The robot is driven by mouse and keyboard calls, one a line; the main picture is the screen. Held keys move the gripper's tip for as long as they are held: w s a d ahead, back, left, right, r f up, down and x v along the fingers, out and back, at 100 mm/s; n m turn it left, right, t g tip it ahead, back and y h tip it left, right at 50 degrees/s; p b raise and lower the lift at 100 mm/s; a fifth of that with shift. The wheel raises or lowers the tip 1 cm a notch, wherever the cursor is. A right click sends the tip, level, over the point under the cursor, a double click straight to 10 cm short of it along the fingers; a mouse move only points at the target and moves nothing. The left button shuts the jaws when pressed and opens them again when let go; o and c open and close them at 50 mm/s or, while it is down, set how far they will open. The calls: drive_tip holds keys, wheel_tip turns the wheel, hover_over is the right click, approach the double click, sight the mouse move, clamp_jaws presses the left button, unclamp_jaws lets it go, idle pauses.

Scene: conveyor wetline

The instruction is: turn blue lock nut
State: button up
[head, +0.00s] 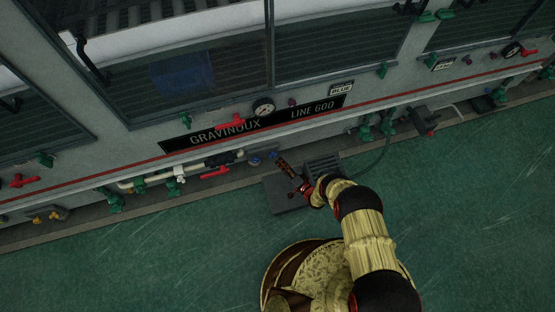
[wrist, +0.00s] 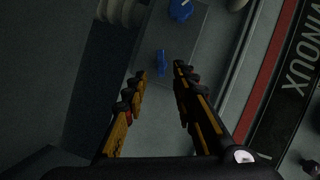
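Two blue parts sit low on the machine's front wall. In the wrist view one is a small narrow blue piece (wrist: 161,62), seen between and beyond my fingertips. The other is a rounder blue knob (wrist: 180,10) with a pale mark, farther up the picture. I cannot tell for sure which is the lock nut. In the head view two small blue spots (head: 254,160) (head: 272,154) show just left of my gripper (head: 285,167). My gripper, also in the wrist view (wrist: 160,71), is open with nothing between its fingers. No contact with the blue pieces is visible.
Left of the blue parts run a cream pipe (head: 128,185) and a red handle (head: 214,172). A dark ribbed block (head: 323,167) stands right of my gripper by the wall. A gauge (head: 263,107) is above. The green floor (head: 465,210) is open.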

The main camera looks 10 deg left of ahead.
sight(273, 155)
drive_tip(key=f+v, duration=0.1)
drive_tip(key=v, duration=0.5)
drive_tip(key=shift+s+d+r, duration=0.15)
drive_tip(key=shift+d+r, duration=0.05)
drive_tip(key=shift+r, duration=0.3)
